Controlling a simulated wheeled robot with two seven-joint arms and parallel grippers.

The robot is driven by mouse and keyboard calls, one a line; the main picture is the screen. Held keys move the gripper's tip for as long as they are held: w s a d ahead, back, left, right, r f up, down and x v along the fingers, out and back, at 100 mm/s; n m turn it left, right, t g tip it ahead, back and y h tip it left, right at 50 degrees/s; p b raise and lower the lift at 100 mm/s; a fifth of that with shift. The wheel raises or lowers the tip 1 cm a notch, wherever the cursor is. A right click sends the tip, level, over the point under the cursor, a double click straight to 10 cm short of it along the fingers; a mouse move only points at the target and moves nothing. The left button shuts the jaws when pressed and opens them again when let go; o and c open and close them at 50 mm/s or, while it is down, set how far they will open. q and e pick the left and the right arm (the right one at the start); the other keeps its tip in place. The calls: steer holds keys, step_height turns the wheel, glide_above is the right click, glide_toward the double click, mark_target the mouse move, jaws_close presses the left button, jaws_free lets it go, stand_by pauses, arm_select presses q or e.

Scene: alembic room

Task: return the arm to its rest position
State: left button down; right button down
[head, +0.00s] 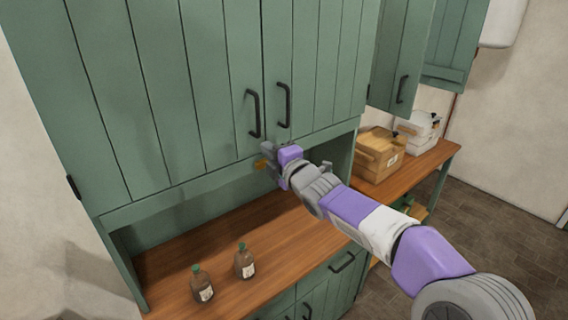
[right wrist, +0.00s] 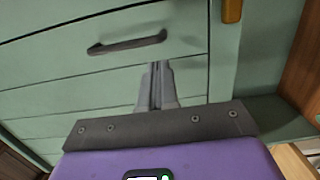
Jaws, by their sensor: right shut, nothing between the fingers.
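My right arm, purple and grey, comes in from the lower right of the head view and reaches toward the green cabinet (head: 170,90). My right gripper (head: 264,163) is just below the cabinet's upper doors, near their lower edge. In the right wrist view the gripper's grey fingers (right wrist: 158,68) are together, with nothing between them. They point at a green door with a dark handle (right wrist: 127,45). I cannot tell whether the fingertips touch the door. My left gripper is not in view.
Two dark handles (head: 254,113) sit on the closed upper doors. A wooden box (head: 376,156) and a white box (head: 418,128) stand on a side counter.

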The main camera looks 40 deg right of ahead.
steer(key=s, duration=0.4)
steer(key=shift+s+f, duration=0.1)
steer(key=shift+s, duration=0.15)
